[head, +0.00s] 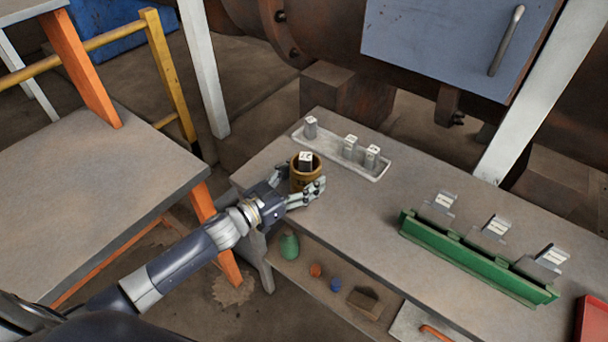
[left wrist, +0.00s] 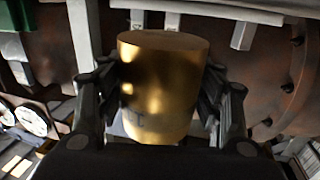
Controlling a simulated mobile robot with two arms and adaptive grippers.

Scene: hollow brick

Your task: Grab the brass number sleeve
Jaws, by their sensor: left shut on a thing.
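The brass number sleeve (head: 304,180) is a short golden cylinder near the left end of the grey bench. A small pale-topped block (head: 306,157) shows at its top in the head view. My left gripper (head: 308,190) is shut on the sleeve, with fingers on both sides of it. In the left wrist view the sleeve (left wrist: 162,88) fills the middle between the two fingers (left wrist: 160,110), and a dark mark shows low on its side. I cannot tell whether the sleeve still touches the bench. My right gripper is not in view.
A pale tray (head: 378,171) with several small metal blocks lies behind the sleeve. A green rack (head: 470,258) with metal pieces stands to the right. A lower shelf holds a green bottle (head: 289,246) and small items. An orange-legged table (head: 110,170) stands left.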

